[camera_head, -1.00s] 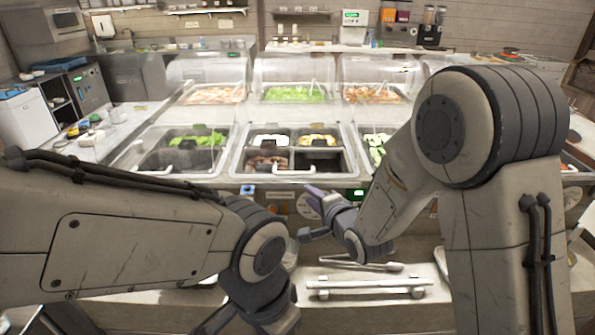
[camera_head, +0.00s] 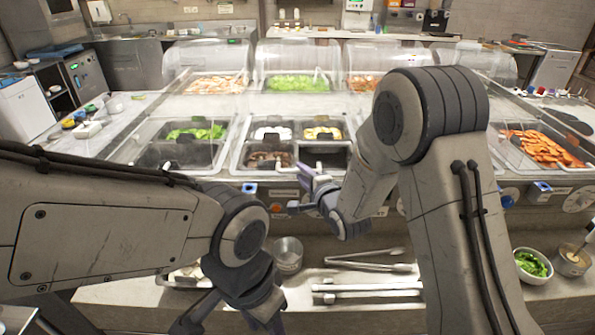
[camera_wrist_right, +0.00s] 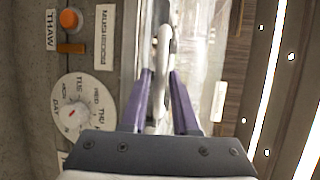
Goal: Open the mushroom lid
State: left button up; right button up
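The mushroom well is marked by a sideways MUSHROOM label (camera_wrist_right: 104,37) in the right wrist view. A pale lid handle (camera_wrist_right: 163,50) runs between the purple fingers of my right gripper (camera_wrist_right: 160,82). The fingers stand apart around it; I cannot tell whether they touch it. In the head view the right gripper (camera_head: 305,188) is at the front edge of the middle well, whose clear lid (camera_head: 239,150) covers several compartments, one with brown food (camera_head: 265,159). My left gripper (camera_head: 235,318) is low at the front, its fingers spread and empty.
A round dial (camera_wrist_right: 78,108) and an orange button (camera_wrist_right: 69,19) sit beside the label. Below the wells, tongs (camera_head: 365,262), a metal cup (camera_head: 288,252) and a bowl of greens (camera_head: 531,264) stand on the lower shelf. My arms hide parts of the counter.

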jog(key=shift+a, duration=0.1)
grip_shut()
dwell(1.3)
